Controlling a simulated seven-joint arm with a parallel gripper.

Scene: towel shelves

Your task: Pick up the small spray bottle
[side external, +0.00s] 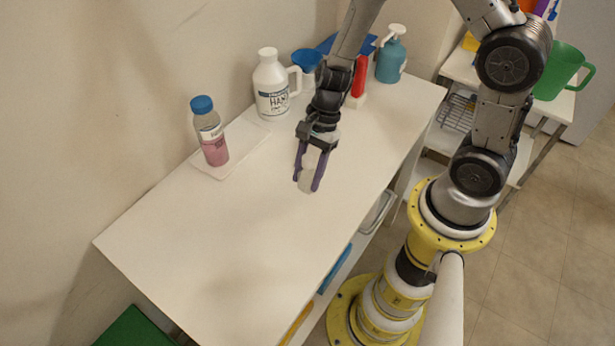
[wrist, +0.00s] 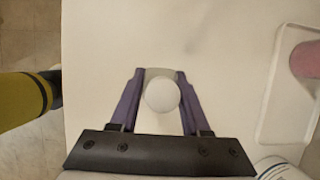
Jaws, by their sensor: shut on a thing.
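The small spray bottle (wrist: 162,95) is pale, with a round white top seen from above in the wrist view. It sits between the two purple fingers of my gripper (wrist: 162,92). In the side view the bottle (side external: 306,182) is a small pale shape between the fingertips. My gripper (side external: 308,184) points down at the white tabletop (side external: 240,230) and is shut on the bottle. The bottle's lower end is at or close to the tabletop; I cannot tell if it touches. The fingers hide part of its sides.
A bottle with a blue cap and pink liquid (side external: 211,135) stands on a white tray (side external: 250,142). A white jug (side external: 270,88), blue funnel (side external: 307,60), red item (side external: 359,78) and teal pump bottle (side external: 391,60) stand at the back. The front tabletop is clear.

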